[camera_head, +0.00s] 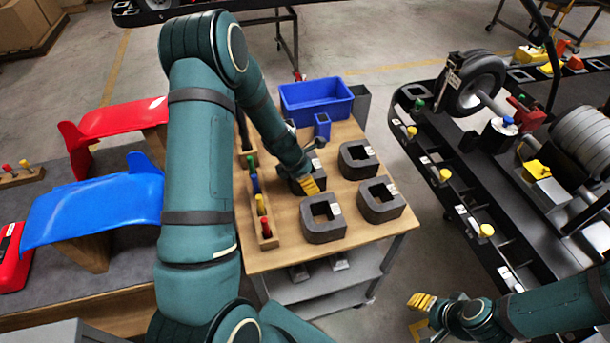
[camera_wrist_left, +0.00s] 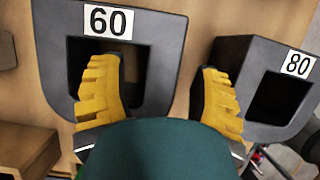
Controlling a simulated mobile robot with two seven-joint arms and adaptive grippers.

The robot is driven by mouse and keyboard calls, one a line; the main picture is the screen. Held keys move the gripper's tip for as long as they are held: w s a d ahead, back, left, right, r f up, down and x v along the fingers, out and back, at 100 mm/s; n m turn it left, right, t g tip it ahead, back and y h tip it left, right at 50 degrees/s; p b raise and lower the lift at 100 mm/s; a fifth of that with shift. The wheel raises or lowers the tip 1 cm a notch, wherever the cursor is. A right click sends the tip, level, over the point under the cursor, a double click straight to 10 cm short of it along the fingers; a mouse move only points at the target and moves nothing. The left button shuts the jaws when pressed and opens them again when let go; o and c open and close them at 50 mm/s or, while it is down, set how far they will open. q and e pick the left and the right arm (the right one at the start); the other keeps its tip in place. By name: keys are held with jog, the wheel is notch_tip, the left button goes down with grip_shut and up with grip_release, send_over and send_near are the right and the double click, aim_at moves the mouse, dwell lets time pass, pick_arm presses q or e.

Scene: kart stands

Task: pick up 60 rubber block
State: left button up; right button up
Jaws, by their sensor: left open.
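The rubber block marked 60 (camera_wrist_left: 160,32) is a dark grey ring-shaped block with a square opening, seen in the left wrist view. My left gripper (camera_wrist_left: 158,95) is open; its left yellow finger overlaps the block's opening and its right finger is beyond the right wall. Contact and depth cannot be told. In the head view my left gripper (camera_head: 311,186) is over a dark block (camera_head: 296,188) on the wooden cart top, partly hidden by the hand. My right gripper (camera_head: 421,302) is off to the lower right, away from the blocks; its opening is unclear.
A block marked 80 (camera_wrist_left: 232,55) stands to the right. Other blocks (camera_head: 324,232) (camera_head: 392,208) (camera_head: 345,165) are close by on the cart (camera_head: 285,258). A tool rack (camera_head: 267,243) lies on the left and a blue bin (camera_head: 318,105) at the back.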

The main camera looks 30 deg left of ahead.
pick_arm(q)
jog(key=shift+w+d+f, duration=0.15)
jog(key=shift+w+f, duration=0.05)
jog(key=shift+f, duration=0.35)
grip_shut()
